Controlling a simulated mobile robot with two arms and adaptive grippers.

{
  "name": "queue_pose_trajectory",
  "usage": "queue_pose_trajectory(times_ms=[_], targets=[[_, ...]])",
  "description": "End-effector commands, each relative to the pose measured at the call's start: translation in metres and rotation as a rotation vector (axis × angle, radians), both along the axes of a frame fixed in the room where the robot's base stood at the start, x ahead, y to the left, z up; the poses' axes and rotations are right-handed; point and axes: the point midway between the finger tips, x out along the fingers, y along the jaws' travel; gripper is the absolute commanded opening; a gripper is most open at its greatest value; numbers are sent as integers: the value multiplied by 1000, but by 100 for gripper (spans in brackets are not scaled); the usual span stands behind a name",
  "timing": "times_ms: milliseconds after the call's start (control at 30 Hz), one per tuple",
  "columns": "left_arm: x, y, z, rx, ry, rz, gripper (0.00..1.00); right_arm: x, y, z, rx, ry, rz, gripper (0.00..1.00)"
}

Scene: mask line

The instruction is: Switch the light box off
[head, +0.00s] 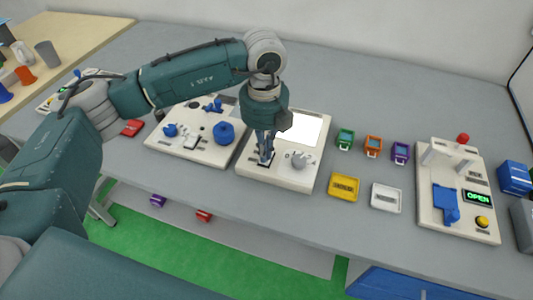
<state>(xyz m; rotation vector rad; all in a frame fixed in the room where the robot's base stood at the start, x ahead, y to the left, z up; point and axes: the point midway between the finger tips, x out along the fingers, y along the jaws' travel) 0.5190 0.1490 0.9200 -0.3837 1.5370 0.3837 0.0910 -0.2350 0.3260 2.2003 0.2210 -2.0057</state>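The light box (276,178) is a cream panel on the grey table in the middle of the head view. Its square screen (303,129) is glowing white. A dark switch plate (259,160) sits at its left front, and a grey knob (298,160) is to the right of that. My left gripper (266,155) points down over the switch plate, its fingers close together with nothing seen between them. The fingers hide part of the switch, so its position and any contact cannot be told. My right gripper is not in view.
A cream panel with blue parts (190,144) stands close on the left. Small green (345,139), orange (373,147) and purple (400,153) holders, a yellow tray (344,186) and a white tray (386,197) lie right. Farther right is a panel with a lit OPEN sign (478,198).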

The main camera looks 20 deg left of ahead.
Motion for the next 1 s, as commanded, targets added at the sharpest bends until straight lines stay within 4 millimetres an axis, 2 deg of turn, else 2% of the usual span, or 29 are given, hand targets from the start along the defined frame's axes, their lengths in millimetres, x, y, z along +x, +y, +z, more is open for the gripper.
queue_pose_trajectory(times_ms=[367, 1000], targets=[[0, 0, -1, 0, -1, 0, 0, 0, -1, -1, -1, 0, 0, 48], [0, 0, 48, 0, -1, 0, 0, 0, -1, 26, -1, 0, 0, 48]])
